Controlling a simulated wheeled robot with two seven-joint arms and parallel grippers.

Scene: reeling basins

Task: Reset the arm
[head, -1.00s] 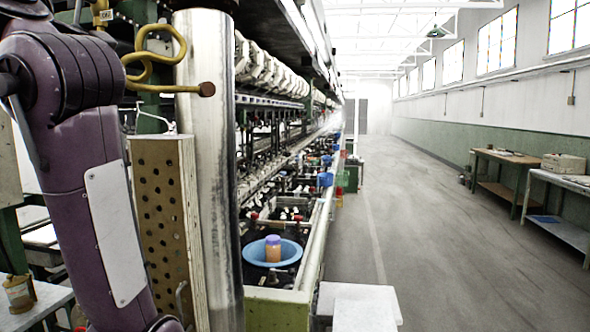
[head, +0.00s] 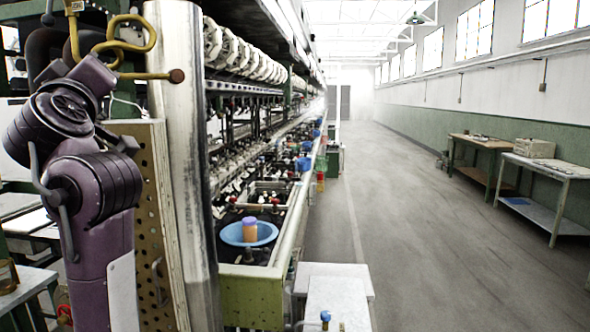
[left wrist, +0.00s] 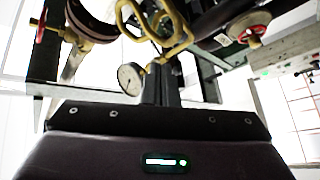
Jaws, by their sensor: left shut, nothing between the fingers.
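My left arm (head: 95,195) stands folded at the left of the head view, close beside a perforated panel (head: 150,225). Its gripper is not visible there. In the left wrist view my left gripper (left wrist: 163,75) shows as dark fingers beyond the black plate, shut and empty. Brass pipes and a round pressure gauge (left wrist: 131,78) appear behind it. I cannot tell how far they are from the fingers. My right gripper is in neither view.
A shiny metal column (head: 182,150) and a yellow bent pipe (head: 125,42) stand close to the left arm. The reeling machine has a blue basin (head: 232,235) with an orange jar (head: 249,231). A white table (head: 338,300) is at front. The aisle floor (head: 420,250) is clear.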

